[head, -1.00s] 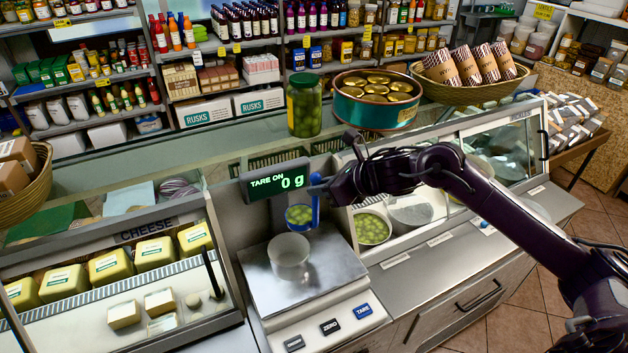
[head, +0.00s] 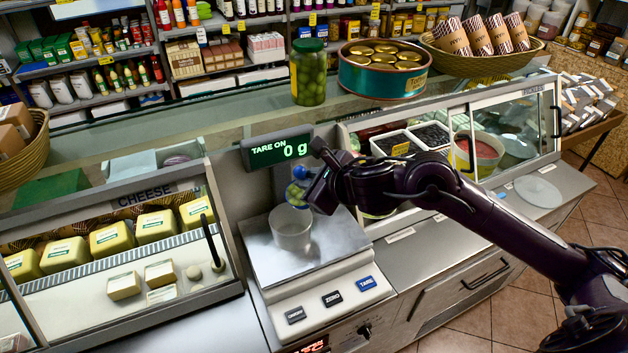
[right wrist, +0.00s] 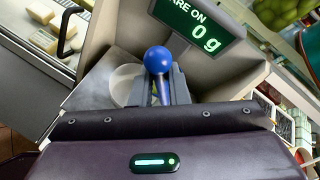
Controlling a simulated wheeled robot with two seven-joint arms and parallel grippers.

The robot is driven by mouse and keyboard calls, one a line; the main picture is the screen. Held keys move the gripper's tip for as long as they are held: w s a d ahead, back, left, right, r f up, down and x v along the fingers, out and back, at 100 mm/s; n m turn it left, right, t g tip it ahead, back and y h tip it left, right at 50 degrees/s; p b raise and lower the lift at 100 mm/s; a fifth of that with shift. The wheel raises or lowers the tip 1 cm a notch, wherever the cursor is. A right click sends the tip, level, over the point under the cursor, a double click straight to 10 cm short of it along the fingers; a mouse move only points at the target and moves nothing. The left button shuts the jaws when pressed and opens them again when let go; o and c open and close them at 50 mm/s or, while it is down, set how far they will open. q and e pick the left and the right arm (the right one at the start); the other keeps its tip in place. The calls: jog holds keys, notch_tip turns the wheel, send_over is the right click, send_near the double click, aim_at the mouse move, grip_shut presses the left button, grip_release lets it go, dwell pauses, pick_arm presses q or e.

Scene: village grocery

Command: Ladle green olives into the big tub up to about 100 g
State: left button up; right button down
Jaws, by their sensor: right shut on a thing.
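A clear round tub (head: 290,228) stands on the steel scale plate (head: 330,245). The scale display (head: 279,149) reads "TARE ON" and 0 g. My right gripper (head: 312,192) is shut on a blue ladle (head: 294,194), whose bowl holds green olives and hangs just above the tub, near its far rim. In the right wrist view the ladle's round blue end (right wrist: 157,60) shows between the fingers, with the tub (right wrist: 124,84) partly hidden behind it. The olive container in the case is mostly hidden by my right arm. My left gripper is not in view.
A glass jar of green olives (head: 309,72) and a teal tin with gold lids (head: 382,76) stand on the counter behind the scale. The cheese case (head: 146,189) borders the scale at left. The glass display case (head: 520,112) is at right.

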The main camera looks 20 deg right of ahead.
jog(key=s+a+f+n+t+h+b, duration=0.3)
jog(key=a+b, duration=0.3)
jog(key=b, duration=0.8)
jog(key=shift+s+f+n+t, duration=0.3)
jog(key=shift+s+f+n, duration=0.2)
jog(key=shift+n, duration=0.2)
jog(key=shift+a, duration=0.1)
